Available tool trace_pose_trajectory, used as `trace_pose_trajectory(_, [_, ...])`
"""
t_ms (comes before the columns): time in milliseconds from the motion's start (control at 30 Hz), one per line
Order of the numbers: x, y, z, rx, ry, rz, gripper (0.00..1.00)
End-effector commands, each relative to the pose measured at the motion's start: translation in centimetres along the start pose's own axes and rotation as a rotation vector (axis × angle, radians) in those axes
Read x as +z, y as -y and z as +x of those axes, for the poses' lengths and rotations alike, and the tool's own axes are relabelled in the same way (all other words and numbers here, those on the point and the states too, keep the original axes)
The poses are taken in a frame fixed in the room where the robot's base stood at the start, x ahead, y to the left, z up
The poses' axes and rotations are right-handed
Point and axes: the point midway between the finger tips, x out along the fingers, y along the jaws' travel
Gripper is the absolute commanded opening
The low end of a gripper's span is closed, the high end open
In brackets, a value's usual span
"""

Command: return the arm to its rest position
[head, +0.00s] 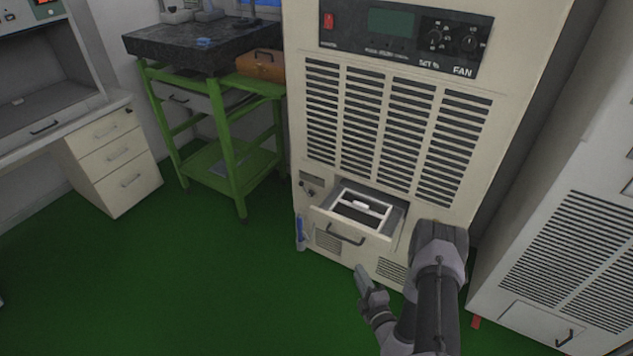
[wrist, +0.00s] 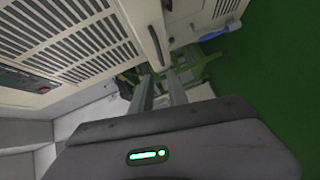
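My arm reaches up from the bottom of the head view, in front of a large cream cabinet (head: 395,120) with vent slots and a FAN panel. My gripper (head: 363,280) is low, in front of and below the cabinet's pulled-out drawer, apart from its handle. In the wrist view, the two fingers of my gripper (wrist: 160,82) stand apart with nothing held between them.
The open drawer (head: 345,232) juts out and holds a white frame (head: 361,204). A blue-and-white item (head: 300,232) is at the cabinet's left edge. A green-framed table (head: 225,130) stands left, another vented cabinet (head: 570,240) right. The green floor (head: 180,290) is clear.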

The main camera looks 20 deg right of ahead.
Motion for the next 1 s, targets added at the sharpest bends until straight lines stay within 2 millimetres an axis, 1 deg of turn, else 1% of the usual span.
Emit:
trace_pose_trajectory(67, [-1.1,-1.9,1.0,0.018,-0.054,-0.037,0.2])
trace_pose_trajectory(133, [-3.8,-5.8,2.6,0.056,-0.178,-0.123,0.2])
trace_pose_trajectory(167, [-5.6,-8.0,3.3,0.079,-0.251,-0.177,0.2])
trace_pose_trajectory(200, [-8.4,-11.2,3.9,0.116,-0.362,-0.263,0.2])
trace_pose_trajectory(233, [-10.7,-13.5,4.0,0.146,-0.449,-0.335,0.2])
trace_pose_trajectory(267, [-13.1,-15.8,3.8,0.177,-0.538,-0.412,0.2])
trace_pose_trajectory(300, [-16.3,-18.6,3.1,0.224,-0.657,-0.523,0.2])
trace_pose_trajectory(333, [-18.7,-20.7,2.2,0.263,-0.747,-0.613,0.2])
trace_pose_trajectory(367, [-21.1,-22.5,1.0,0.305,-0.838,-0.709,0.2])
trace_pose_trajectory(400, [-24.2,-24.8,-1.1,0.368,-0.961,-0.85,0.2])
trace_pose_trajectory(433, [-26.4,-26.3,-3.0,0.421,-1.055,-0.968,0.2])
trace_pose_trajectory(467, [-28.3,-27.6,-5.3,0.481,-1.151,-1.095,0.2])
trace_pose_trajectory(500, [-30.5,-28.9,-8.6,0.566,-1.274,-1.276,0.2])
trace_pose_trajectory(567, [-32.4,-30.0,-13.4,0.7,-1.439,-1.557,0.2])
trace_pose_trajectory(600, [-32.9,-30.4,-16.5,0.794,-1.535,-1.754,0.2])
trace_pose_trajectory(667, [-32.6,-30.7,-20.4,0.94,-1.654,-2.063,0.2])
trace_pose_trajectory(700, [-31.8,-30.9,-22.5,1.037,-1.714,-2.277,0.2])
trace_pose_trajectory(733, [-31.0,-31.1,-23.8,-1.069,1.688,2.353,0.2])
trace_pose_trajectory(800, [-28.9,-31.9,-25.8,-0.966,1.38,2.16,0.2])
trace_pose_trajectory(900, [-26.4,-33.5,-27.1,-0.83,1.058,1.935,0.2])
trace_pose_trajectory(1000, [-24.9,-35.0,-27.5,-0.739,0.878,1.796,0.2])
